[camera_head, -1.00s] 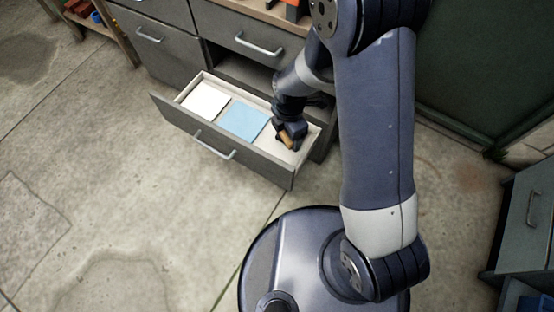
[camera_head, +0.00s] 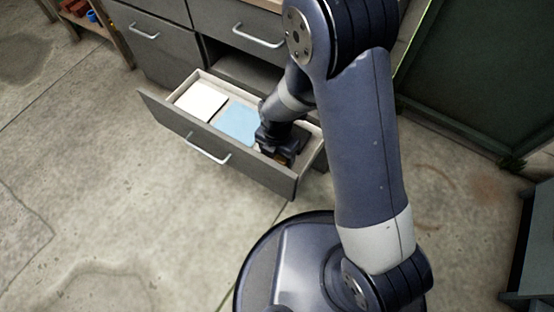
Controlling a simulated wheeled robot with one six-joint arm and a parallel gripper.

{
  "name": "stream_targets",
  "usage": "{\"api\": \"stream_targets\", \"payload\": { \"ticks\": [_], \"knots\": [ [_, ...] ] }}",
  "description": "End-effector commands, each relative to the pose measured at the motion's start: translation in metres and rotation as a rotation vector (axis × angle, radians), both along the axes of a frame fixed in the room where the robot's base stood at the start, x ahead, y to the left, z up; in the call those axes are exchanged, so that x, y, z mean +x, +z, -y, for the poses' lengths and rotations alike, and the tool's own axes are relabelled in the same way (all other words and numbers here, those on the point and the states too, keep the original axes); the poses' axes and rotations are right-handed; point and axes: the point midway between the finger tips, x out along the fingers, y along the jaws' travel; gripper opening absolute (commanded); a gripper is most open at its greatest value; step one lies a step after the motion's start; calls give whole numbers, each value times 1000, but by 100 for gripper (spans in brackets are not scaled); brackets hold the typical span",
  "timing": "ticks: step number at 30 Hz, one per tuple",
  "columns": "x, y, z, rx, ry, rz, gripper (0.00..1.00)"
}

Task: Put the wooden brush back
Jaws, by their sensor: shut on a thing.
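The open drawer (camera_head: 175,123) of the grey cabinet holds a white pad (camera_head: 201,101) at its left and a light blue pad (camera_head: 237,124) in its middle. My gripper (camera_head: 281,158) is inside the right end of the drawer, pointing down. It is shut on the wooden brush (camera_head: 282,157), of which only a small brownish bit shows between the fingers. My wrist and fingers hide most of the brush. I cannot tell whether the brush touches the drawer floor.
The drawer's front panel with its handle (camera_head: 208,149) stands out over the concrete floor (camera_head: 110,200). Closed cabinet drawers (camera_head: 240,28) rise behind it. A dark green wall or bin (camera_head: 480,75) is at the right. The floor in front is clear.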

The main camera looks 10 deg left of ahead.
Motion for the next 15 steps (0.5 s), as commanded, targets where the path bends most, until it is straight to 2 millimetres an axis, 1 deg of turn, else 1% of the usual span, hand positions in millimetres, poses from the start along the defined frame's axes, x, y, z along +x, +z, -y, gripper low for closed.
{"api": "stream_targets", "payload": {
  "ticks": [1, 3, 6, 12, 15],
  "knots": [
    [0, -10, 0, -1, -1, -1, 51],
    [0, -22, 0, -2, -1, -3, 51],
    [0, -31, 0, -1, -1, 0, 51],
    [0, -30, 0, 0, -1, 0, 51],
    [0, -32, 0, 0, -1, 0, 51]
  ]
}}
